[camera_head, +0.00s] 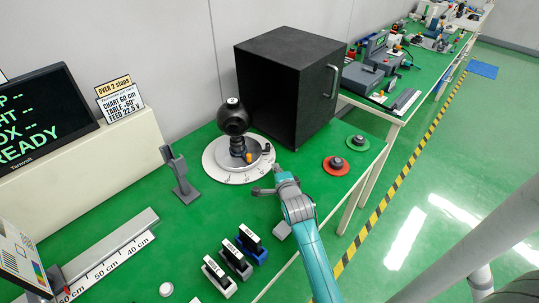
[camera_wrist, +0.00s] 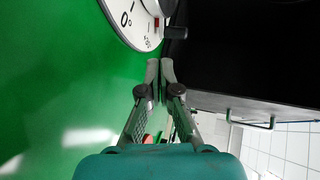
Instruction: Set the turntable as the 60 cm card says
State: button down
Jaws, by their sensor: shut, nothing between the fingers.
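The turntable (camera_head: 215,163) is a white disc with a marked scale, on the green bench in front of the black box. It carries a black ball-shaped camera (camera_head: 233,118) on a dark post. An orange piece (camera_head: 249,157) is near its front right. The card (camera_head: 121,103) reads "CHART 60 cm", "TABLE" about 60 with an unclear sign, and "FEED 22.5 V". My gripper (camera_wrist: 160,66) is shut and empty, just right of the turntable.
Several small switch blocks (camera_head: 235,262), a grey stand (camera_head: 181,178) and a chart rail (camera_head: 105,258) are left and in front.

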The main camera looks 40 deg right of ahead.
aim_at(272, 156)
jog(key=x, duration=0.6)
jog(key=r+x, duration=0.1)
jog(key=x, duration=0.1)
jog(key=shift+w+d+f, duration=0.15)
jog(key=shift+w+d, duration=0.1)
jog(key=shift+w, duration=0.2)
jog(key=shift+w+d, duration=0.1)
jog(key=shift+w+d, duration=0.5)
jog(key=shift+d, duration=0.15)
jog(key=shift+w+d, duration=0.45)
jog(key=shift+d, duration=0.2)
jog(key=shift+s, duration=0.1)
